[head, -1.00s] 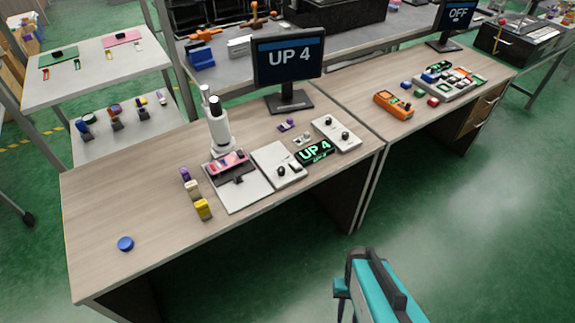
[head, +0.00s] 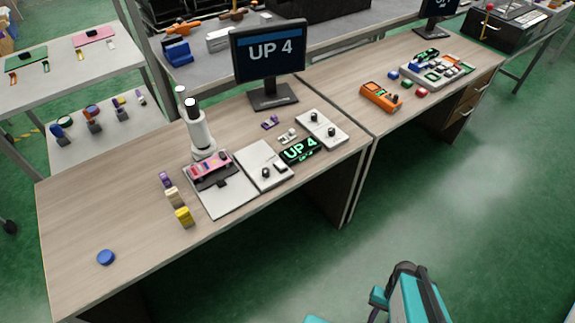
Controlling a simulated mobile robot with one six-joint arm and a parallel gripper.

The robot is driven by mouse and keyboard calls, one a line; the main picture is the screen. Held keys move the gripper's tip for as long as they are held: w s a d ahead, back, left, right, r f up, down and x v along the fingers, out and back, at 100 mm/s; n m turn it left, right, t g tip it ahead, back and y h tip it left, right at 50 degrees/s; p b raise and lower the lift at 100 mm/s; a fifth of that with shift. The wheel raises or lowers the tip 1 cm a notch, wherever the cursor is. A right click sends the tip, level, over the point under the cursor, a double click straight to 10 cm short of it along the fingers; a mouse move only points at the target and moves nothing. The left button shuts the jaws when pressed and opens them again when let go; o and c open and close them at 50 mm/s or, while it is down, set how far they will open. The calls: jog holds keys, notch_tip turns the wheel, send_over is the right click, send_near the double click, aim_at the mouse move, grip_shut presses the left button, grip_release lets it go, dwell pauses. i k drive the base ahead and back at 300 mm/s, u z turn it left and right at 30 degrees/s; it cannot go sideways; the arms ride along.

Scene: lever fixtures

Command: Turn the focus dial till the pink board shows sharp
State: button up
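A pink board (head: 209,165) lies under a white microscope-like column (head: 198,130) on a pale base plate. To its right is a grey panel (head: 255,155) with a dark knob (head: 266,172) and a light block beside it. Another pale panel (head: 313,123) behind has two dark knobs. I cannot tell which knob is the focus dial. A monitor (head: 268,52) and a small green display (head: 300,150) both read "UP 4". My teal and dark arm shows at the bottom, apart from the desk. Its fingertips cannot be made out.
A blue disc (head: 106,257) and several small blocks, one yellow (head: 184,217), stand left of the base plate. An orange meter (head: 380,97) lies on the right desk. The green floor (head: 460,220) at the right is clear.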

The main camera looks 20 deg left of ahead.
aim_at(265, 171)
jog(key=u, duration=0.55)
jog(key=k, duration=0.15)
jog(key=u, duration=1.65)
jog(key=i, duration=0.15)
jog(key=z, duration=0.8)
